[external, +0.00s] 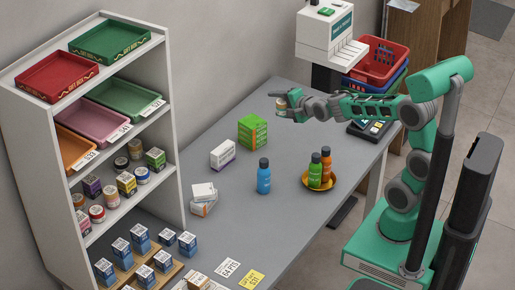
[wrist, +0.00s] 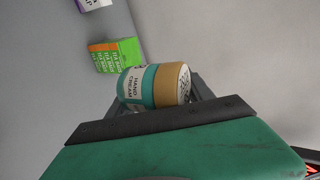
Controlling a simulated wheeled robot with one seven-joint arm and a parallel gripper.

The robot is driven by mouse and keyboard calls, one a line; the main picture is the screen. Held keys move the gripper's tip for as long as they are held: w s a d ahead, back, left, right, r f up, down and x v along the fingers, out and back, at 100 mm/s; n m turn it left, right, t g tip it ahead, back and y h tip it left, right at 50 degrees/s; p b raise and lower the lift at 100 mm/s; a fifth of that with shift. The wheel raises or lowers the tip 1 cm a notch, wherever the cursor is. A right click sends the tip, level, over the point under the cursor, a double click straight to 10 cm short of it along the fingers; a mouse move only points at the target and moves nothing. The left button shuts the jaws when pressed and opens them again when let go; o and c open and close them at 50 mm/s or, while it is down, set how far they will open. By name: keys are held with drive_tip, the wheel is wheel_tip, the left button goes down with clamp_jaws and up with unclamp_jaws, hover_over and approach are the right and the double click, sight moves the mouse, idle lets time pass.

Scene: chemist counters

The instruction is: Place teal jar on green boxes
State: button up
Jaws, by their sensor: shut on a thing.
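My gripper (external: 283,110) is shut on the teal jar (wrist: 150,86), which has a tan lid and a "hand cream" label. In the wrist view the jar lies sideways across the picture between the fingers. In the external view the jar (external: 282,102) is small and partly hidden by the fingers, held above the counter. The green boxes (external: 253,131) stand as a block on the counter, to the left of and below my gripper. They also show in the wrist view (wrist: 122,52), beyond the jar and apart from it.
A white and purple box (external: 222,153), white boxes (external: 203,195) and a blue bottle (external: 264,176) stand on the counter. Green and orange bottles (external: 319,170) stand on a yellow tray. A shelf (external: 175,120) is at left; a till (external: 329,35) and baskets (external: 378,62) are at the back.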

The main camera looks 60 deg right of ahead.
drive_tip(key=d+r+m, duration=0.1)
drive_tip(key=d+m, duration=0.1)
drive_tip(key=d, duration=0.2)
drive_tip(key=w+d+f+p, duration=0.3)
drive_tip(key=w+f, duration=0.9)
drive_tip(key=shift+w+d+f+h, duration=0.2)
drive_tip(key=shift+d+f+h, duration=0.1)
drive_tip(key=shift+d+f, duration=0.1)
drive_tip(key=o, duration=1.4)
drive_tip(key=shift+o, duration=0.2)
